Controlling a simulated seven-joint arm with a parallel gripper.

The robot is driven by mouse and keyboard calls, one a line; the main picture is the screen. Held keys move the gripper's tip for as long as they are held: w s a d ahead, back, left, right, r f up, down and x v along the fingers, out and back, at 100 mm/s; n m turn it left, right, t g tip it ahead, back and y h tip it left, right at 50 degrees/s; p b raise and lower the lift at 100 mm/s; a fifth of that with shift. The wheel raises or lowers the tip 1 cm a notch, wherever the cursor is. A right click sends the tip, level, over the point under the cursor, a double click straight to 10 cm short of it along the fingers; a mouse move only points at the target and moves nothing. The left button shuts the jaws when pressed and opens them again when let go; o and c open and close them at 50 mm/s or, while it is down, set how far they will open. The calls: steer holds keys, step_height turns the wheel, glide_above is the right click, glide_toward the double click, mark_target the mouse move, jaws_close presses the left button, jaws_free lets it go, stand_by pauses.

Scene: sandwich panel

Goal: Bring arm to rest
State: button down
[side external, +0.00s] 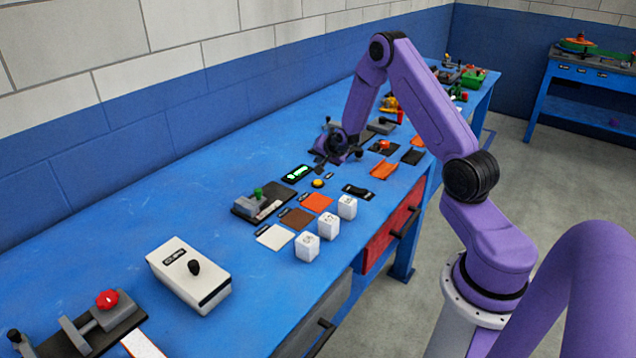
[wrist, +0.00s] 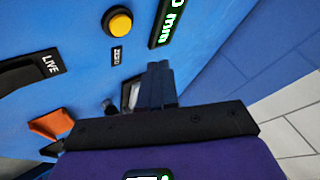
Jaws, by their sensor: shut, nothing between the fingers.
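My purple arm reaches over the blue workbench (side external: 215,165), bent down at the elbow. My gripper (side external: 320,166) is low over the bench, just behind the green-lit display (side external: 297,173) and the yellow button (side external: 318,183). In the wrist view, my gripper's dark fingers (wrist: 160,84) are together with nothing between them. The yellow button (wrist: 118,20) and the green display (wrist: 165,22) lie beyond the fingertips there. Whether the fingertips touch the bench is unclear.
White cubes (side external: 327,226) stand by the front edge beside white, brown and orange squares (side external: 317,202). A black LIVE plate (side external: 357,191), orange trays (side external: 383,170) and a small vise (side external: 258,205) are nearby. A white box (side external: 190,272) and red-knobbed clamp (side external: 104,312) sit nearer the camera.

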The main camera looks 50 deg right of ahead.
stand_by(0.5)
steer(key=s+a+r+n+g+y, duration=0.1)
steer(key=s+a+r+n+y, duration=0.15)
steer(key=a, duration=0.55)
steer(key=s+a+r+n+y, duration=0.1)
steer(key=a+r+n, duration=0.25)
steer(key=a, duration=0.45)
steer(key=s+a+r+n+g+y, duration=0.1)
steer(key=s+a+r+n, duration=0.15)
steer(key=a, duration=0.55)
steer(key=s+a+r+n+g+y, duration=0.2)
steer(key=s+a+r+n+g, duration=0.15)
steer(key=s+a+n, duration=0.65)
steer(key=s+r+n+g+h, duration=0.1)
steer(key=s+n, duration=0.3)
steer(key=s, duration=0.7)
steer(key=s+d+r+n+g+h, duration=0.1)
steer(key=s+r+n, duration=0.2)
steer(key=s, duration=0.9)
steer(key=shift+r+n+g, duration=0.25)
steer(key=shift+n+g, duration=0.1)
steer(key=shift+n, duration=0.1)
